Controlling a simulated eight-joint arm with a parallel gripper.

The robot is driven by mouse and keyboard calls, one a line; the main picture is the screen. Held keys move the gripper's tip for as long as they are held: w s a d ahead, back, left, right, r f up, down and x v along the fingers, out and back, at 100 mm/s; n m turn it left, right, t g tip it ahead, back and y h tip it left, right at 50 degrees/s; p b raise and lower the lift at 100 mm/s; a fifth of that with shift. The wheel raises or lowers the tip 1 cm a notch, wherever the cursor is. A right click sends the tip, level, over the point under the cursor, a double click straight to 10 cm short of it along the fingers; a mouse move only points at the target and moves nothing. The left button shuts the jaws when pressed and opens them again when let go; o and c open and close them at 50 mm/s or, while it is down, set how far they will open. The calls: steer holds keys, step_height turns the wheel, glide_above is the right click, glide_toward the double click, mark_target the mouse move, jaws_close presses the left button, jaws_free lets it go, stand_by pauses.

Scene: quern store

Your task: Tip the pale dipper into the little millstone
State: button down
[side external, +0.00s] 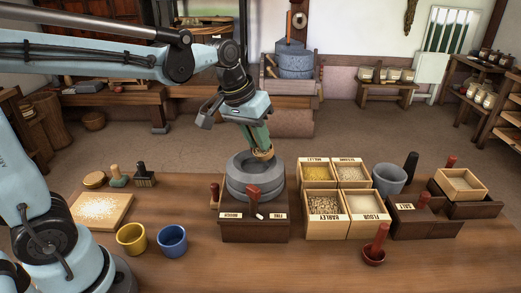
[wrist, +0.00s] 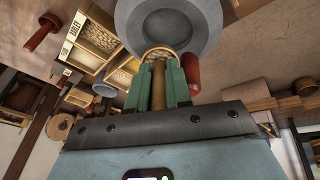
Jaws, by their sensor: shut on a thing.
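The little millstone (side external: 238,188) is a grey round stone with a hollow top, set on a dark wooden box. It also shows at the top of the wrist view (wrist: 202,38). My gripper (side external: 259,143) points down over it, with green fingers shut on the pale dipper (side external: 263,153). In the wrist view the dipper (wrist: 160,53) shows as a tan rim beyond the fingertips, overlapping the stone's near edge, its handle between the fingers. The dipper is at the millstone's top, right of centre in the side view.
Labelled grain boxes (side external: 324,227) and a grey cup (side external: 389,178) stand to the right. A red pestle in a small bowl (side external: 374,257) is in front. Yellow (side external: 132,239) and blue (side external: 172,241) cups and a floury board (side external: 101,225) are left. A red handle (side external: 253,192) stands before the millstone.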

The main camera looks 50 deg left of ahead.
mark_target(261, 154)
steer(key=shift+s+a+f+t+h, duration=0.15)
steer(key=shift+s+f+t, duration=0.15)
steer(key=shift+t, duration=0.3)
steer(key=shift+s+f+t+h, duration=0.2)
steer(key=shift+f+t, duration=0.15)
steer(key=shift+t, duration=0.25)
steer(key=t, duration=0.2)
steer(key=s+f+t+h, duration=0.1)
steer(key=t, duration=0.1)
steer(key=shift+s+a, duration=0.2)
stand_by(0.6)
steer(key=g, duration=0.1)
steer(key=w+r+g, duration=0.1)
steer(key=g+y, duration=0.1)
steer(key=g, duration=0.1)
steer(key=shift+w+d+r, duration=0.15)
steer(key=shift+w+d, duration=0.1)
steer(key=shift+w, duration=0.15)
steer(key=g, duration=0.1)
steer(key=w+r+g+y, duration=0.1)
steer(key=g, duration=0.1)
steer(key=shift+w+d+r, duration=0.1)
steer(key=shift+d+r, duration=0.05)
steer(key=shift+r, duration=0.1)
steer(key=shift+w+d+r+g+y, duration=0.1)
steer(key=shift+w+r+g+y, duration=0.15)
steer(key=shift+g, duration=0.55)
steer(key=shift+w+r+g+y, duration=0.15)
steer(key=shift+r+g, duration=0.2)
steer(key=shift+g, duration=0.45)
